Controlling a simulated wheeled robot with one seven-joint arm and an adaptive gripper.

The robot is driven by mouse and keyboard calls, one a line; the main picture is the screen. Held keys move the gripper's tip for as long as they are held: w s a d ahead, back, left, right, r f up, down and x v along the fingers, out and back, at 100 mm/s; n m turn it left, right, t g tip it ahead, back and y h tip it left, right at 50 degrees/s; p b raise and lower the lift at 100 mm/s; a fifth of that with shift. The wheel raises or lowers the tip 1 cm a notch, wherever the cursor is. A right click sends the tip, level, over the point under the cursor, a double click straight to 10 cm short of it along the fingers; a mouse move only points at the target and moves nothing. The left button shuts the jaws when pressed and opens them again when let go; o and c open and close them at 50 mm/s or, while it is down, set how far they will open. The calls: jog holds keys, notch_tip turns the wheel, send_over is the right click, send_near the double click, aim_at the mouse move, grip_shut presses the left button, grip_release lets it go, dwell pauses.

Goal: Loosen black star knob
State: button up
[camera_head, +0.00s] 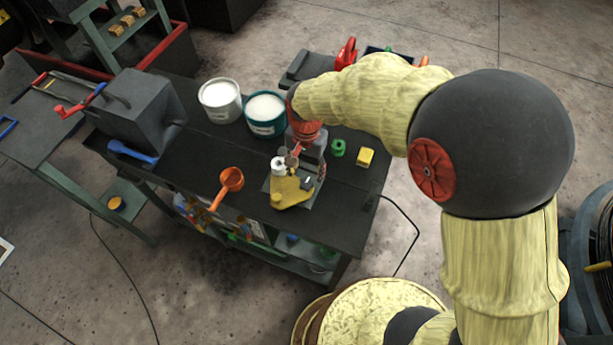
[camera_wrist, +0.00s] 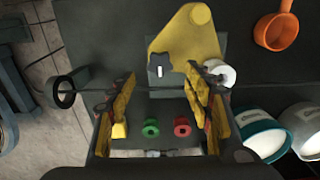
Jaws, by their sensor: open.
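The black star knob (camera_wrist: 158,64) sits at the left edge of a yellow plate (camera_wrist: 184,38) in the wrist view. In the head view, a small dark shape on the yellow plate (camera_head: 291,196) looks like the same knob (camera_head: 307,183). A white cylinder (camera_wrist: 220,72) stands at the plate's other side; it also shows in the head view (camera_head: 278,163). My gripper (camera_wrist: 160,82) is open and empty, with its fingers apart. The knob shows between and just beyond the fingertips, with no contact visible. In the head view my gripper (camera_head: 293,157) is above the fixture, partly hidden by my arm.
A red ring (camera_wrist: 182,126) lies beside the green one. Bare tabletop lies left of the ladle.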

aim_at(306, 183)
notch_tip(306, 183, down, 6)
jog(key=shift+r, duration=0.1)
jog(key=shift+c, duration=1.3)
jog(key=c, duration=0.9)
